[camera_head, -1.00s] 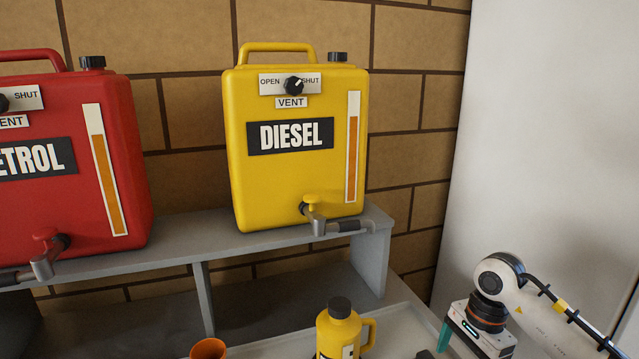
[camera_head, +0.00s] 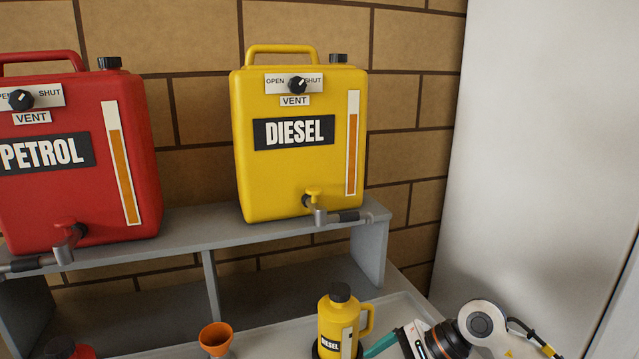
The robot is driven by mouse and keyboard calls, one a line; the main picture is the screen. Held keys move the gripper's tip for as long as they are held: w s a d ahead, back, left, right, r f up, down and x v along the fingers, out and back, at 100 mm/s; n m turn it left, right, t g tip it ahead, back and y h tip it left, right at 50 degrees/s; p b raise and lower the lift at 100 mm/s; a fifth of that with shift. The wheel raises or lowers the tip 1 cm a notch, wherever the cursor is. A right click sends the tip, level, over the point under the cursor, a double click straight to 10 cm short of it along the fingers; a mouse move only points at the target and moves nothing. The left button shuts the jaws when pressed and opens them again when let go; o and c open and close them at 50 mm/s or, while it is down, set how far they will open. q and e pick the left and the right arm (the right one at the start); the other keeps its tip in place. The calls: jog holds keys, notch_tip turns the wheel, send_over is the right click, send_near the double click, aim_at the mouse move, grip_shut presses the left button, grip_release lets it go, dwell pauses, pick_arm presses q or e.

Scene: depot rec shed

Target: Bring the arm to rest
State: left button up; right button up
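My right arm comes in at the lower right, and its gripper (camera_head: 380,346) is low beside the small yellow diesel bottle (camera_head: 334,318). One teal finger shows close to the bottle's lower right side; the other finger is hidden or cut off. I cannot tell whether the finger touches the bottle or whether the gripper is open or shut. The bottle stands upright with a dark cap and a handle on its right. My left gripper is not in view.
A yellow diesel tank (camera_head: 300,185) and a red petrol tank (camera_head: 85,195) stand on a grey shelf (camera_head: 185,228), taps at the front. An orange funnel (camera_head: 214,336) is left of the bottle. A pale cabinet (camera_head: 540,140) stands at right.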

jog(key=s+a+r+m+t+y, duration=0.2)
jog(key=a+r+m+t+y, duration=0.7)
jog(key=r+m, duration=0.35)
jog(key=w+d+f+m+t+h, duration=0.25)
jog(key=d+m+t+h, duration=0.7)
jog(key=m, duration=1.05)
jog(key=s+d+f+m+g+h, duration=0.3)
jog(key=d+f+m+h, duration=0.6)
jog(key=m, duration=0.5)
jog(key=s+f+m+g, duration=0.4)
jog(key=s+f+g, duration=0.3)
jog(key=s, duration=0.4)
jog(key=s+f+m+g, duration=0.4)
jog(key=s+f+g, duration=0.2)
jog(key=s+f, duration=0.35)
notch_tip(320, 180, down, 26)
jog(key=s+p, duration=0.1)
jog(key=s, duration=0.2)
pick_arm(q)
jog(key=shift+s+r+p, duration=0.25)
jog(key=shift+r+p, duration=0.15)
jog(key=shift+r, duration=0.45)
pick_arm(e)
jog(key=s+d+f+g, duration=0.2)
jog(key=s+f, duration=1.2)
jog(key=s, duration=0.1)
jog(key=shift+s+d+y, duration=0.2)
jog(key=shift+y, duration=0.15)
